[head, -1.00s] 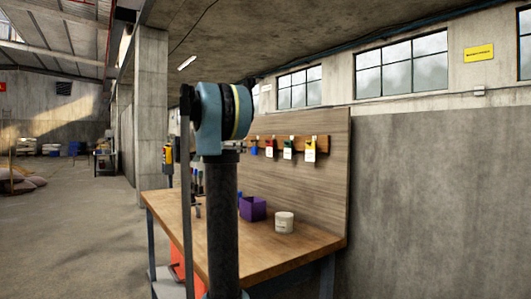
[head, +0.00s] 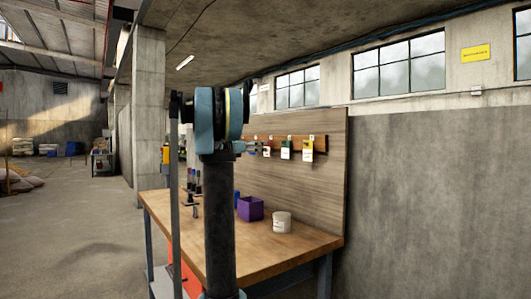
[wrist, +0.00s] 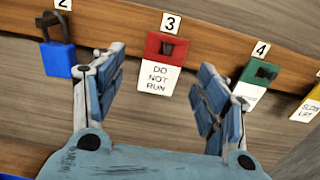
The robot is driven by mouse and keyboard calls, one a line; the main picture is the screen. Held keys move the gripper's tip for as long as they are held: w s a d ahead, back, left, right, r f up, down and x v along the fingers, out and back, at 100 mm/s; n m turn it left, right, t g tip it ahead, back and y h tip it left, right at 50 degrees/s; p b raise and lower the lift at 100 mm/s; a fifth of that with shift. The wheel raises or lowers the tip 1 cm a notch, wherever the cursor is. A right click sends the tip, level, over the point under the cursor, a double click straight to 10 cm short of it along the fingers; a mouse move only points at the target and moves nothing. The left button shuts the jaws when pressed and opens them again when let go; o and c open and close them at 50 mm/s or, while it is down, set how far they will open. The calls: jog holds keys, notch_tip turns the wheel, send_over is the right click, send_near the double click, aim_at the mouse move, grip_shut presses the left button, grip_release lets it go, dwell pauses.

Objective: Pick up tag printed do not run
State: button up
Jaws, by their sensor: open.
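The tag printed DO NOT RUN (wrist: 160,78) has a red top and a white lower part. In the wrist view it hangs on a peg under the number 3, on a wooden rail. My gripper (wrist: 158,75) is open, its two blue fingers to the left and right of the tag in the picture. I see no finger touching it, and I cannot tell the depth between them. In the head view my gripper (head: 258,148) is side-on in front of the rail, and the tag is mostly hidden behind it.
A blue padlock (wrist: 58,58) hangs left of the tag under number 2. A green tag (wrist: 258,80) hangs right under number 4, near my right finger, then a yellow tag (wrist: 307,100). Below, the workbench (head: 270,255) holds a purple bin (head: 250,208) and a white tub (head: 282,222).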

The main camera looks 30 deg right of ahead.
jog(key=d, duration=0.4)
jog(key=shift+w+d, duration=0.15)
jog(key=shift+w, duration=0.05)
jog(key=shift+c, duration=0.6)
jog(key=c, duration=0.8)
jog(key=shift+o, duration=0.2)
jog(key=shift+r, duration=0.2)
